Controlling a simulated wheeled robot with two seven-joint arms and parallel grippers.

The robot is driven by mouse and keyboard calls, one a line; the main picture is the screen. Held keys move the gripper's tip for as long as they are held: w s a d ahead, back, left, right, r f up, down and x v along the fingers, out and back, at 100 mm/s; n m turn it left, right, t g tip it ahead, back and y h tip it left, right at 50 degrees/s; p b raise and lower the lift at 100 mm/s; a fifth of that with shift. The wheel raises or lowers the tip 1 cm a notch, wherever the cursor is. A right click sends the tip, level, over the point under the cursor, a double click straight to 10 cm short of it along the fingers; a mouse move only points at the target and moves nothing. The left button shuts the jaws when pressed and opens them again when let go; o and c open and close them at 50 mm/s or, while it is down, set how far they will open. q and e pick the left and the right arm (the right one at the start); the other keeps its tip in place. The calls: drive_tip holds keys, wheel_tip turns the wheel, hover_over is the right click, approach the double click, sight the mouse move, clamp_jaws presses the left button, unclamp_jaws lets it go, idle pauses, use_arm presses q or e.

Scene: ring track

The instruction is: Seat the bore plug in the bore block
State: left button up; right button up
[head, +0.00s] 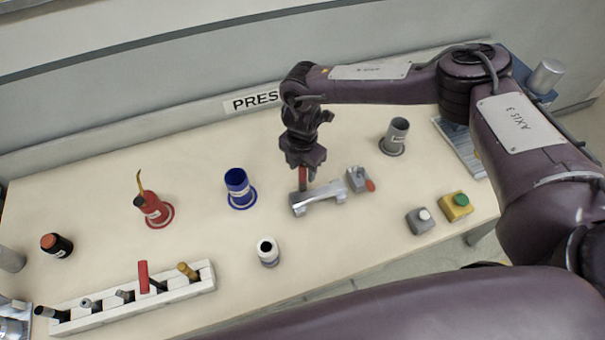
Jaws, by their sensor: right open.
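My right gripper (303,168) is open and points down at the middle of the table. A small red upright piece (303,183) shows directly below its fingers; I cannot tell whether they touch. The red piece stands at the left end of a silver metal part (321,198), which lies on the table. A small grey block (358,180) with a red-tipped piece (370,186) sits just right of it. I cannot tell for sure which of these are the bore plug and bore block. My left gripper is not in view.
A white rack (205,275) with several tools stands at the lower left. Red (153,210), blue (238,186) and grey (396,135) cups stand on the table. A white-topped cylinder (268,252) and two button boxes (456,206) are near the front.

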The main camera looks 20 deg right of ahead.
drive_tip(key=shift+f, duration=0.3)
clamp_jaws()
